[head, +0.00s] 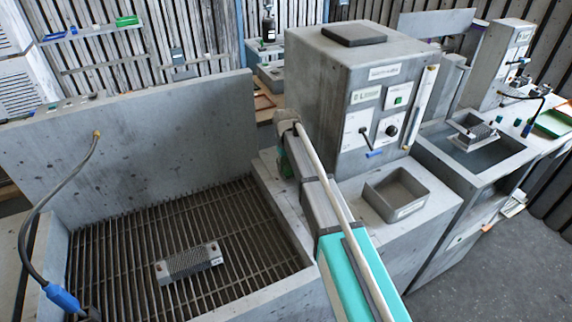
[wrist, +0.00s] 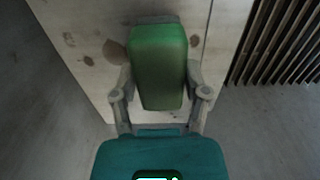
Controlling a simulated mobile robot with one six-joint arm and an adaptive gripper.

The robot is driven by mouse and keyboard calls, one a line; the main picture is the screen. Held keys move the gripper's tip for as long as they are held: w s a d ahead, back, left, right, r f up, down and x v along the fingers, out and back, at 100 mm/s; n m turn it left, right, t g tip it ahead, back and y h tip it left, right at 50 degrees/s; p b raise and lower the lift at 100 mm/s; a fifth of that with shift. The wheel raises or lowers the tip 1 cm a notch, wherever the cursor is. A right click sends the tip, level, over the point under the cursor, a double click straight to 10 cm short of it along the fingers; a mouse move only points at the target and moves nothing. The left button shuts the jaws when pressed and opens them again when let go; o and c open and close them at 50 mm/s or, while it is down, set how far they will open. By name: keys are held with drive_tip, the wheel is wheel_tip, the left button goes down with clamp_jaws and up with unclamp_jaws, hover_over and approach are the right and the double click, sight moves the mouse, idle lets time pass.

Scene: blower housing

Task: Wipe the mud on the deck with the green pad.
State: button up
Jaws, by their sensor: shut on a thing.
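In the wrist view the green pad (wrist: 158,62) is between the two fingers of my gripper (wrist: 160,82), which is shut on it. The pad lies over a pale, worn deck (wrist: 90,75). A brown mud patch (wrist: 113,51) shows just left of the pad, partly beside its edge. Smaller dark spots show farther left and just right of the pad. I cannot tell whether the pad touches the deck. In the head view my arm hides most of the gripper and the deck under it.
A slatted grate (wrist: 285,45) lies right of the deck. In the head view a basin with a grate (head: 120,245) holds a perforated block (head: 188,264). A grey control cabinet (head: 345,80) stands right of my arm, with an open tray (head: 396,192) in front.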

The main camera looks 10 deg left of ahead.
drive_tip(key=shift+r+p, duration=2.15)
drive_tip(key=shift+r, duration=0.3)
drive_tip(key=shift+r+p, duration=1.45)
drive_tip(key=shift+p, duration=0.05)
